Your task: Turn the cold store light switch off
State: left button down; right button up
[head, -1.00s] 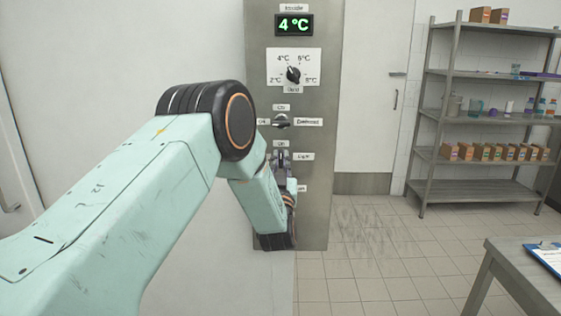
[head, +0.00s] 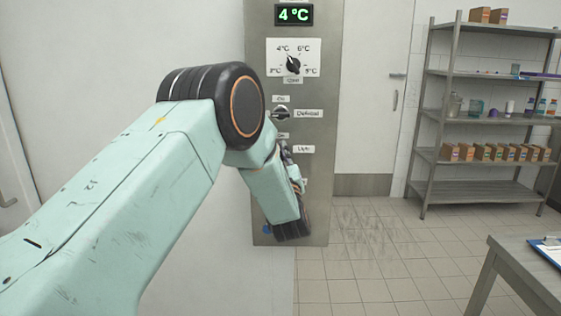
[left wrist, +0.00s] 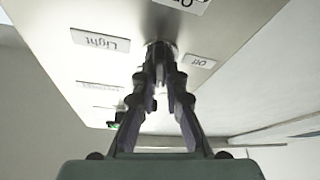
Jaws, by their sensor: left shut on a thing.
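The grey control panel (head: 318,205) stands upright on the wall in the head view. Its "Light" label (head: 304,149) shows beside my wrist, and the same label (left wrist: 100,40) shows in the left wrist view. My left gripper (head: 284,152) is at the panel just left of that label. In the left wrist view my left gripper (left wrist: 160,62) is shut on the light switch (left wrist: 160,45), mostly hidden by the fingertips. The "Off" label (left wrist: 199,60) is right of the fingertips there. The switch's exact position cannot be told. My right gripper is not in view.
Above the switch are the defrost knob (head: 281,114), the temperature dial (head: 293,64) and the green 4 °C display (head: 293,15). A shelf rack (head: 480,190) stands at the right. A table (head: 500,262) is at front right. The floor between is clear.

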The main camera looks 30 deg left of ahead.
pick_arm(q)
jog(key=shift+s+a+f+n+g+y+b, duration=0.15)
jog(key=shift+n+g+b, duration=1.05)
jog(key=shift+n, duration=1.65)
jog(key=shift+w+n+g+y+b, duration=0.1)
jog(key=shift+n+g+b, duration=1.15)
jog(key=shift+n, duration=1.55)
jog(key=shift+s+a+f+n+g+y+b, duration=0.15)
jog(key=shift+n+g+b, duration=1.05)
jog(key=shift+n, duration=1.65)
jog(key=shift+d+t+b, duration=0.1)
jog(key=shift+t+b, duration=0.15)
jog(key=shift+b, duration=0.1)
jog(key=c, duration=1.4)
grip_release()
jog(key=shift+r, duration=0.1)
jog(key=shift+w, duration=0.1)
jog(key=v, duration=0.7)
jog(key=shift+s, duration=0.25)
